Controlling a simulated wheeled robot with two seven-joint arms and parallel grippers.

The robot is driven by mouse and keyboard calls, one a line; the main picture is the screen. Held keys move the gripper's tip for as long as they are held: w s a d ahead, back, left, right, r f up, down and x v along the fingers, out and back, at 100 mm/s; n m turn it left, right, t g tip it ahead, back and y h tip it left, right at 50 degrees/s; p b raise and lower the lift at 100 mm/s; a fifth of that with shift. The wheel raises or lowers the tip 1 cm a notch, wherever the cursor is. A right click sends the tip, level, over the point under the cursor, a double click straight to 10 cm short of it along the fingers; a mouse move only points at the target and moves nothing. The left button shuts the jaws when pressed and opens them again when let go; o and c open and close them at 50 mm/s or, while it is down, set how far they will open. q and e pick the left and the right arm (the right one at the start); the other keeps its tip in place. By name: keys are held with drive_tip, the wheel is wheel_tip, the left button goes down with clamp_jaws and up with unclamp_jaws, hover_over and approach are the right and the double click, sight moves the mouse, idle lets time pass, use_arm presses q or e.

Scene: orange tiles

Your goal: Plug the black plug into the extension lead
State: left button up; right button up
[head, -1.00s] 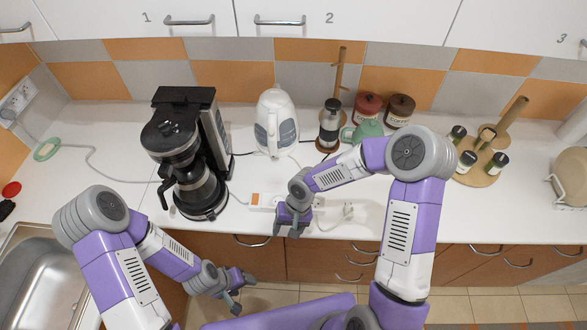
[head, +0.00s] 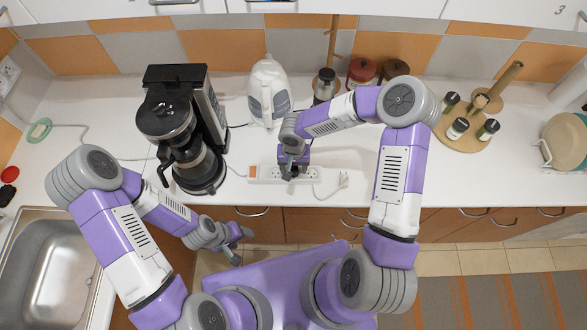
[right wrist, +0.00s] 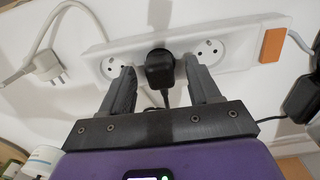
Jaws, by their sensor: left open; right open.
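The black plug (right wrist: 158,68) sits at the middle socket of the white extension lead (right wrist: 215,52) in the right wrist view. It looks set against the lead's face; how deep it sits I cannot tell. My right gripper (right wrist: 160,88) is open, with one finger on each side of the plug and gaps between. In the head view my right gripper (head: 291,172) is over the extension lead (head: 262,172) near the counter's front edge and hides most of the plug. My left gripper (head: 238,243) is open and empty, in front of the counter.
A white plug (head: 343,180) on a cable lies right of the lead. The coffee maker (head: 182,130) stands close on the left, the white kettle (head: 268,92) behind. The spice stand (head: 462,128) is at the right. The counter right of the white plug is clear.

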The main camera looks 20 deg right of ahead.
sight(293, 168)
drive_tip(key=c, duration=1.1)
drive_tip(key=shift+c, duration=0.2)
wheel_tip(293, 168, up, 10)
wheel_tip(293, 168, down, 8)
drive_tip(key=b, duration=0.8)
drive_tip(key=shift+f+b, duration=0.2)
drive_tip(key=shift+b, duration=0.2)
